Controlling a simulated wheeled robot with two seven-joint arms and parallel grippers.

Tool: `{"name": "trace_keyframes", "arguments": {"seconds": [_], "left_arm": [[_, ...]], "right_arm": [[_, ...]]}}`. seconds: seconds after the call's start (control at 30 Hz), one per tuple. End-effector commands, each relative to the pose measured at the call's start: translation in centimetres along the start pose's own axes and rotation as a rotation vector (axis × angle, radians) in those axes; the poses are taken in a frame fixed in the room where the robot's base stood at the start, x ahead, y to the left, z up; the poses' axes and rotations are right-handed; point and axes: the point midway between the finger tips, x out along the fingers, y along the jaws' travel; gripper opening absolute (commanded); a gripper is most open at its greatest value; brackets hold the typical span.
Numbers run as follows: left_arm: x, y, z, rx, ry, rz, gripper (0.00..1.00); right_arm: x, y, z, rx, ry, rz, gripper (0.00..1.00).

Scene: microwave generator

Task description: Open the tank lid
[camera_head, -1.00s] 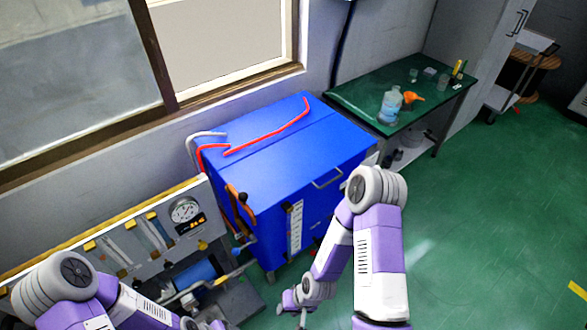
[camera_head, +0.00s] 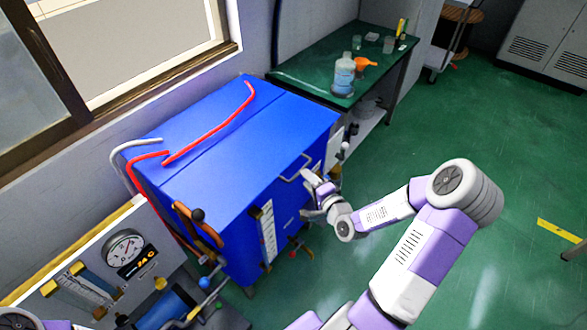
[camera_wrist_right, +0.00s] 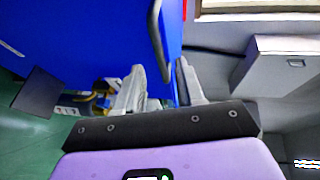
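The blue tank (camera_head: 232,185) stands against the wall in the head view. Its lid (camera_head: 270,125) is the flat blue top and lies shut. A grey bar handle (camera_head: 293,169) is at the lid's front edge. My right gripper (camera_head: 312,190) is beside the tank's front, just right of the handle and slightly below it. In the right wrist view my right gripper (camera_wrist_right: 162,83) is open, and the handle (camera_wrist_right: 156,42) lies ahead, its near end in line with the gap between the fingers. I cannot tell if they touch. My left gripper is out of view.
A red hose (camera_head: 212,127) lies across the tank top. A gauge panel (camera_head: 96,262) stands at the lower left. A green table (camera_head: 305,78) with a bottle (camera_head: 343,75) stands behind the tank.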

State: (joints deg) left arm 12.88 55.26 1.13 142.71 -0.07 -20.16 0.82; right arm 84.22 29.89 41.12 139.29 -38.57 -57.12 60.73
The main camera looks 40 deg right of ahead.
Motion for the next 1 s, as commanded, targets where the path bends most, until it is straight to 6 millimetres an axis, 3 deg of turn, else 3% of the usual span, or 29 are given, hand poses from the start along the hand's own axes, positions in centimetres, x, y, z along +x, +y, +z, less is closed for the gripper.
{"name": "trace_keyframes", "arguments": {"seconds": [0.5,0.87,1.0], "left_arm": [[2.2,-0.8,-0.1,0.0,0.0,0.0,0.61],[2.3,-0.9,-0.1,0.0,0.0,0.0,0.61],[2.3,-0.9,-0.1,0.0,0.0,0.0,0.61]], "right_arm": [[6.7,0.0,-0.1,0.002,0.002,-0.005,0.38],[7.3,-0.1,-0.2,0.003,0.003,-0.003,0.38],[7.3,-0.1,-0.2,0.003,0.003,-0.003,0.18]]}}
